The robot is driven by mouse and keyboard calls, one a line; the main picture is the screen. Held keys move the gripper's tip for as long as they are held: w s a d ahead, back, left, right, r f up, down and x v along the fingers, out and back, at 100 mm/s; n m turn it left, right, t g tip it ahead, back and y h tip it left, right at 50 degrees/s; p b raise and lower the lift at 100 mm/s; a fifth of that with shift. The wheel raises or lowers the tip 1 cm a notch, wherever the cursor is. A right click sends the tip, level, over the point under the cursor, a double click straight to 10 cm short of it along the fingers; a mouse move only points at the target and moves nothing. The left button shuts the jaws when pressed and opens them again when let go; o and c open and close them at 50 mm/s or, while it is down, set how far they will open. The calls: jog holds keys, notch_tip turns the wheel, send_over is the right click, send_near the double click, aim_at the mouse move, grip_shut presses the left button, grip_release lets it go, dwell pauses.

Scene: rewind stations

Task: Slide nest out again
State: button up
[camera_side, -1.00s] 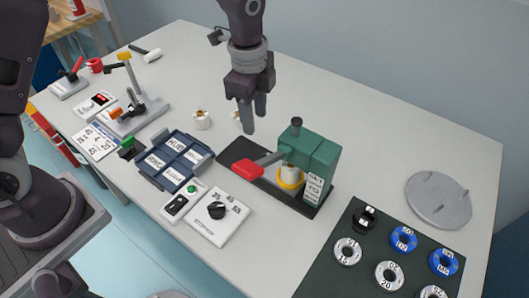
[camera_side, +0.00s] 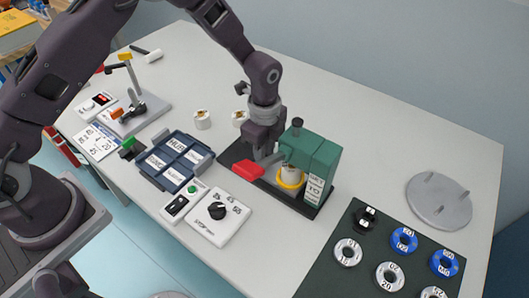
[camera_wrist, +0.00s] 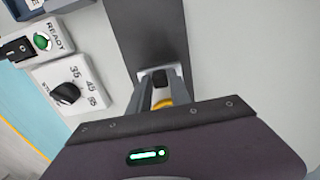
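The green press (camera_side: 314,156) stands on a dark base plate (camera_side: 229,156), with a red handle (camera_side: 248,172) reaching out to the left. Under the press head, a pale cup with a yellow ring (camera_side: 290,183) sits low, and I take this to be at the nest. My gripper (camera_side: 265,158) is down just left of the press head, behind the red handle. In the wrist view, its fingers (camera_wrist: 163,82) stand either side of a small dark post on a pale block. Whether they touch the post is unclear. Some yellow shows between the fingers, and the rest is hidden.
A control box with a black dial (camera_side: 217,211) and a blue labelled tray (camera_side: 176,159) lie in front and left. A dark mat with rings (camera_side: 347,252) and a grey disc (camera_side: 438,200) are right.

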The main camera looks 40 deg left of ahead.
grip_shut()
dwell(1.1)
